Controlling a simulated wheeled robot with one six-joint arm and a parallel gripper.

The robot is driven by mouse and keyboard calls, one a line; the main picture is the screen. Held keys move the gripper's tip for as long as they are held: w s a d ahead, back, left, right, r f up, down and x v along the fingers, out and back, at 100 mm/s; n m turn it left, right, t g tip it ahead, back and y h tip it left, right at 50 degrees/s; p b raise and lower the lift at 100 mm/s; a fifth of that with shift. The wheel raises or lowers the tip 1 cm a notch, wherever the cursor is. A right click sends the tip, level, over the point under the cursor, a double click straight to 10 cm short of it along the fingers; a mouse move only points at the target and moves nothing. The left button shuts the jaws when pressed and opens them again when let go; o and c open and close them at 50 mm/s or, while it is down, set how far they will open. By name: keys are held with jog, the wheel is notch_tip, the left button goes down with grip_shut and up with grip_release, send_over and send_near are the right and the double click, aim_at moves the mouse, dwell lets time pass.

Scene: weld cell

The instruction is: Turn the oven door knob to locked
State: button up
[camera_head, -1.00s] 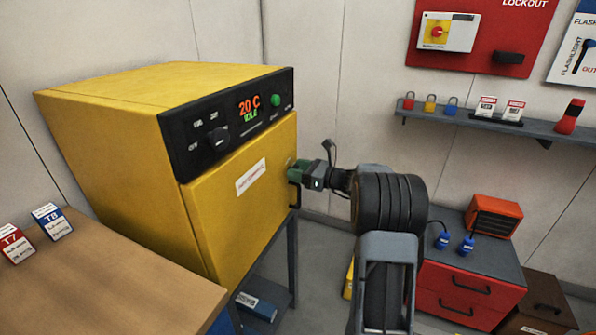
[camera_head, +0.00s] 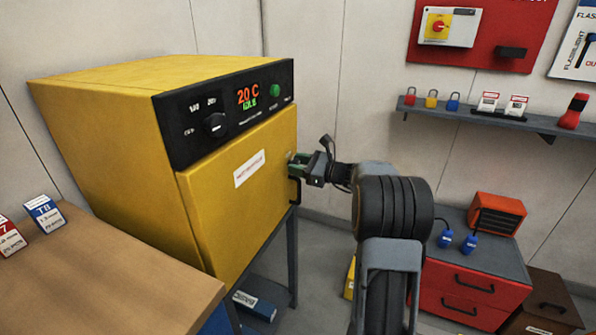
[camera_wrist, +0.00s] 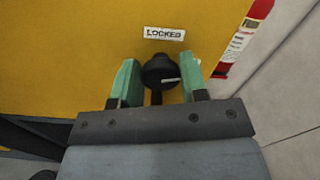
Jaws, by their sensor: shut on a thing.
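The yellow oven (camera_head: 100,120) stands at the left with its door (camera_head: 240,190) closed. In the wrist view the black round door knob (camera_wrist: 158,68) sits on the yellow door face below a white LOCKED label (camera_wrist: 164,33). A short white mark on the knob lies roughly level in this view, to the right of its middle. My gripper (camera_wrist: 161,74) has its green fingers on either side of the knob and is shut on it. In the head view my gripper (camera_head: 300,163) is at the door's right edge and hides the knob.
A black handle (camera_head: 295,190) is just below my gripper on the door. The oven's control panel (camera_head: 225,115) is above. A wooden bench (camera_head: 110,275) is at front left, and a red drawer cabinet (camera_head: 470,290) is at right.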

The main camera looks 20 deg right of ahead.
jog(key=n+b, duration=0.4)
jog(key=b, duration=0.1)
jog(key=shift+f+n, duration=0.3)
jog(key=shift+f, duration=0.1)
jog(key=n+b, duration=0.3)
jog(key=b, duration=0.1)
jog(key=shift+a+n, duration=0.1)
jog(key=shift+n, duration=0.3)
jog(key=n+b, duration=0.4)
jog(key=shift+s, duration=0.1)
jog(key=shift+r+n+b, duration=0.1)
jog(key=shift+n+b, duration=1)
jog(key=shift+b, duration=0.1)
jog(key=o, duration=0.9)
jog(key=shift+r, duration=0.1)
jog(key=p+v, duration=0.2)
jog(key=v, duration=1.2)
jog(key=shift+p, duration=0.35)
